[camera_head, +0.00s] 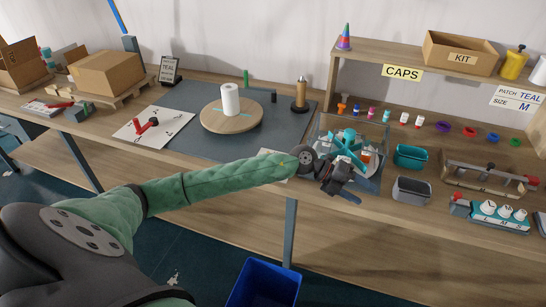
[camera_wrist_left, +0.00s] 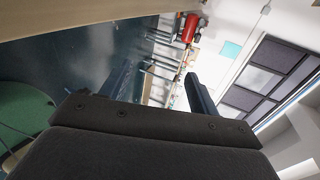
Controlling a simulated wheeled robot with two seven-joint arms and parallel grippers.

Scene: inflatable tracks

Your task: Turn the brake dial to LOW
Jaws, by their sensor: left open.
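A white plate (camera_head: 153,129) lies flat on the left part of the bench, with a red-handled black lever or knob (camera_head: 147,125) on it. It may be the brake dial, but its markings are too small to read and I cannot tell its setting. My left gripper (camera_head: 345,186) is at the front of the bench, well to the right of that plate, in front of a bin of teal parts. It is open, with its two dark fingers apart and nothing between them in the left wrist view (camera_wrist_left: 150,88). My right gripper is not in view.
A round wooden disc (camera_head: 218,122) with a white roll (camera_head: 230,99) stands on the dark mat (camera_head: 190,95). A clear bin (camera_head: 376,133) with teal parts is beside my left gripper. Teal (camera_head: 411,156) and grey (camera_head: 411,190) tubs stand to its right. A blue bin (camera_head: 262,285) is below.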

